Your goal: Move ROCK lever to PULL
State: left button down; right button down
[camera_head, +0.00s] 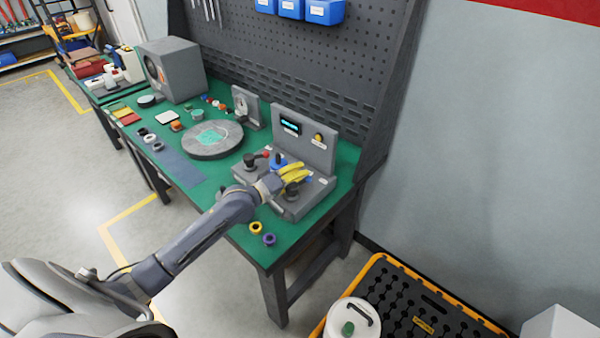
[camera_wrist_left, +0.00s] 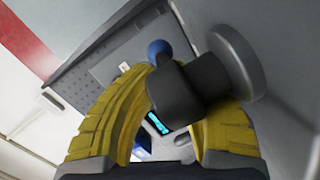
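The grey seal-testing unit (camera_head: 302,135) stands at the right end of the green bench, with a small lit display and several levers on its base. My left gripper (camera_head: 300,170) has yellow fingers and reaches over the base. In the left wrist view, a dark lever hub (camera_wrist_left: 190,92) with a blue ball end (camera_wrist_left: 160,52) shows in front of the fingers, overlapping the right one. The fingers (camera_wrist_left: 165,75) are apart, with the display (camera_wrist_left: 158,123) visible between them; contact with the lever cannot be told. A red-ended lever (camera_head: 255,160) lies left. The lever labels are unreadable. My right gripper is out of view.
A round grey plate (camera_head: 212,140), a small gauge stand (camera_head: 246,106) and a large grey box (camera_head: 172,70) stand farther left on the bench. Yellow (camera_head: 256,227) and purple (camera_head: 269,239) rings lie near the front edge. A pegboard rises behind.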

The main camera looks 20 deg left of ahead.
pick_arm(q)
jog(key=shift+s+d, duration=0.1)
jog(key=shift+s, duration=0.05)
dwell(0.4)
jog(key=shift+s, duration=0.25)
jog(key=v, duration=0.9)
jog(key=shift+r, duration=0.15)
jog(key=shift+a+v, duration=0.25)
jog(key=shift+v, duration=0.9)
